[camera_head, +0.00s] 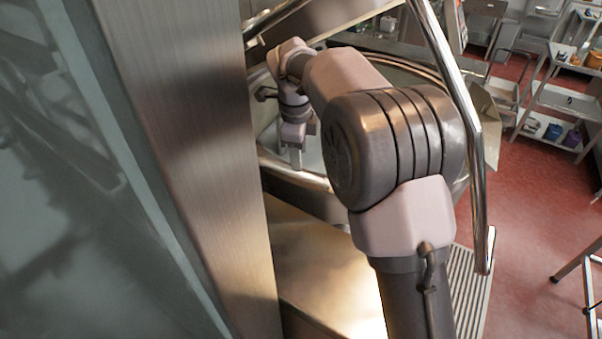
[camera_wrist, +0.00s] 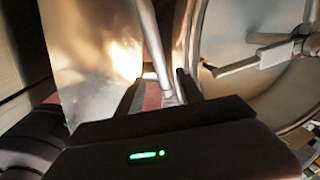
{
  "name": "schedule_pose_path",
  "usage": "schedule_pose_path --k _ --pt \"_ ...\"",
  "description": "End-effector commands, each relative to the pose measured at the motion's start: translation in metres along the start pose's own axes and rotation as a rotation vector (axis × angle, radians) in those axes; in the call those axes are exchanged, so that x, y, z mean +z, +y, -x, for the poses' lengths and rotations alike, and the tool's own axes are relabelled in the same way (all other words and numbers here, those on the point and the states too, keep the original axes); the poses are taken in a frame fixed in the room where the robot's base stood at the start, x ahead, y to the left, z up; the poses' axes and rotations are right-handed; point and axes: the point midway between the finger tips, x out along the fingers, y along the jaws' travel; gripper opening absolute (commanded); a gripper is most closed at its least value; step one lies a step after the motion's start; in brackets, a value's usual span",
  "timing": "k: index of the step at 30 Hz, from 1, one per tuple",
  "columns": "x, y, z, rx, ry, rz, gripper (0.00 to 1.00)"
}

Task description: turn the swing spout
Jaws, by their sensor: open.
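A slim metal pipe (camera_wrist: 152,50), which looks like the swing spout, runs down the middle of the wrist view. Its lower end shows between the two dark fingers of my gripper (camera_wrist: 160,88), which are apart. I cannot tell whether the pipe lies within the jaws or beyond them. In the head view my gripper (camera_head: 297,150) points down at the kettle, near the steel column. I cannot make out the spout surely there; my own arm covers much of that area. The kettle's rim (camera_head: 290,172) shows below my gripper.
The kettle's open bowl (camera_wrist: 236,32) with a mixing arm (camera_wrist: 262,60) lies right of my gripper in the wrist view. A broad steel column (camera_head: 185,130) stands close on the left. A bent chrome rail (camera_head: 455,90) passes right of my arm. Red floor (camera_head: 530,220) is open at right.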

Motion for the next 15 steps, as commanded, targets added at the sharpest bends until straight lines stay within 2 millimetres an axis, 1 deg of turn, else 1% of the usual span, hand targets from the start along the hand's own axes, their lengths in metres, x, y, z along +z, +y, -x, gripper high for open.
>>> schedule_pose_path --k 1,3,6,10,12,15 --pt "0.0 0.001 -0.019 0.002 0.001 -0.001 0.44" --pt "-0.001 0.001 -0.039 0.003 0.0 -0.001 0.44" --pt "-0.001 0.001 -0.063 0.001 0.0 -0.001 0.44" --pt "0.0 0.0 -0.083 0.0 -0.001 -0.001 0.44" --pt "0.0 0.0 -0.088 -0.001 -0.002 0.0 0.44" --pt "0.0 -0.001 -0.091 -0.002 -0.002 0.0 0.44"
